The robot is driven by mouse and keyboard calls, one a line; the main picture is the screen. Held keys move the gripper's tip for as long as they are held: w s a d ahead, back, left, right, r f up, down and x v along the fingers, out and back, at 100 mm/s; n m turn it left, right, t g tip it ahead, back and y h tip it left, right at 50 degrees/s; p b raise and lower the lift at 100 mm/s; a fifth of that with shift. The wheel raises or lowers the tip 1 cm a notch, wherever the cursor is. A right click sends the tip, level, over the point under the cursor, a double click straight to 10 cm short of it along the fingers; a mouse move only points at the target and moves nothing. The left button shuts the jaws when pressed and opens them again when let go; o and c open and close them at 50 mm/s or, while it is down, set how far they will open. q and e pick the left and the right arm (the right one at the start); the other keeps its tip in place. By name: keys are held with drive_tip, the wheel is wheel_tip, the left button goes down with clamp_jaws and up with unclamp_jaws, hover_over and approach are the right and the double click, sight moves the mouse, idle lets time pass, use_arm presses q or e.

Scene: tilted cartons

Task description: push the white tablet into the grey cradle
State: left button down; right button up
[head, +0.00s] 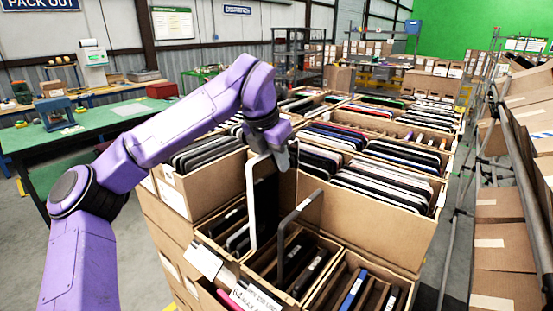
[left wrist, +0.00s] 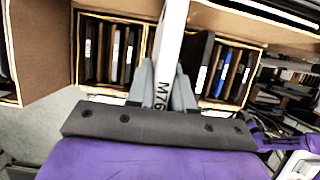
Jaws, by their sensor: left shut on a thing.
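The white tablet (head: 251,205) stands upright, white edge and dark face showing, its lower part down in a carton compartment. My left gripper (head: 279,155) is shut on its upper end. In the left wrist view the tablet (left wrist: 171,40) runs as a white bar between the two grey fingers of my left gripper (left wrist: 164,88), with "M76" printed on its edge. A grey angled frame (head: 281,245) stands just right of the tablet and may be the grey cradle; I cannot tell for sure. The tablet's lower end is hidden. My right gripper is not in view.
Open cartons with several upright devices (head: 385,185) fill the space behind and right. A tall cardboard wall (head: 370,228) stands right of the tablet. A green table (head: 100,130) is at left, stacked boxes (head: 505,240) at right.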

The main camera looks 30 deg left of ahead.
use_arm(q)
drive_tip(key=shift+r, duration=0.35)
drive_tip(key=shift+r+p, duration=1.4)
drive_tip(key=shift+r, duration=0.1)
drive_tip(key=shift+f, duration=0.2)
